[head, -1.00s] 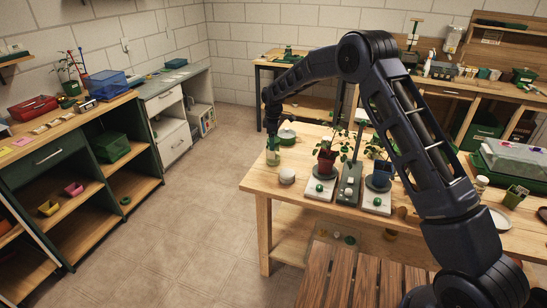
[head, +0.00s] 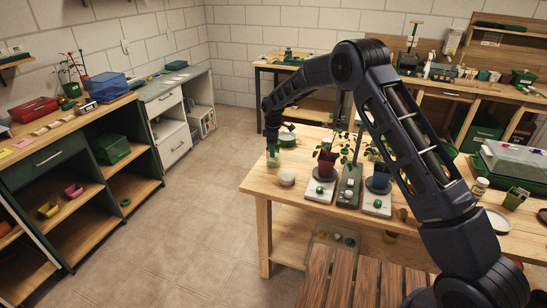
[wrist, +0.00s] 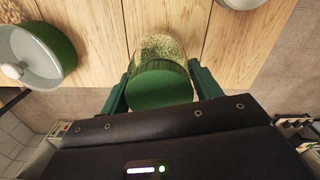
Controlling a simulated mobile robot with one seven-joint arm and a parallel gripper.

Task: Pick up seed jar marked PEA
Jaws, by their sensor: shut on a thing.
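A clear jar with a green lid (wrist: 160,88) and pale green contents is between my gripper's green fingers (wrist: 160,90) in the wrist view. The fingers press on it from both sides near the lid. In the head view the jar (head: 273,159) is at the left end of the wooden table (head: 262,188), below my gripper (head: 272,145). No label shows, so I cannot read PEA on it. I cannot tell whether its base touches the table.
A green and white round container (wrist: 38,55) lies close by on the left in the wrist view. A small pale pot (head: 287,178) stands in front of the jar. Potted plants (head: 325,163) on scales stand to the right. The table's left edge is near.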

